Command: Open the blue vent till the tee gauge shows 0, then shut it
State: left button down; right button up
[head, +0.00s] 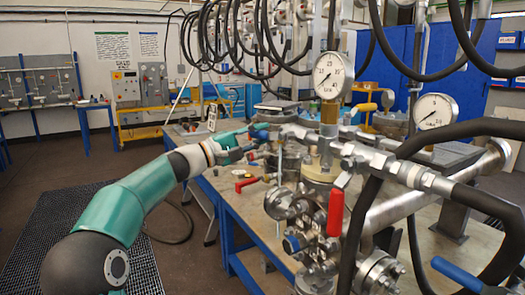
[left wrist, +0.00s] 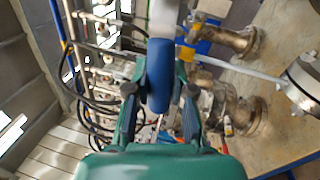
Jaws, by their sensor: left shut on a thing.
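The blue vent handle (head: 260,131) is at the left end of the pipe run in the head view. My left gripper (head: 242,143) reaches it from the left and is shut on it. In the left wrist view, the blue handle (left wrist: 160,76) stands between the two fingers of my left gripper (left wrist: 160,102). A round white gauge (head: 333,76) stands upright on a brass fitting above the pipes; its needle seems to point to the lower left, but the figures are too small to read surely. A second gauge (head: 436,112) sits farther right. My right gripper is not in view.
A red lever (head: 335,213) hangs at the front of the pipework, and a small red-handled valve (head: 246,183) lies on the bench (head: 240,212). Another blue lever (head: 457,276) is at the lower right. Thick black hoses cross the right side.

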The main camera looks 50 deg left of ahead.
pick_arm(q)
jog(key=shift+w+r+m+h+b, duration=0.1)
jog(key=shift+r+m+h+b, duration=0.25)
jog(key=shift+m, duration=0.75)
jog(key=shift+r, duration=0.1)
jog(key=shift+d, duration=0.1)
jog(key=c, duration=1)
grip_release()
jog(key=shift+r, duration=0.1)
jog(key=v, duration=1.2)
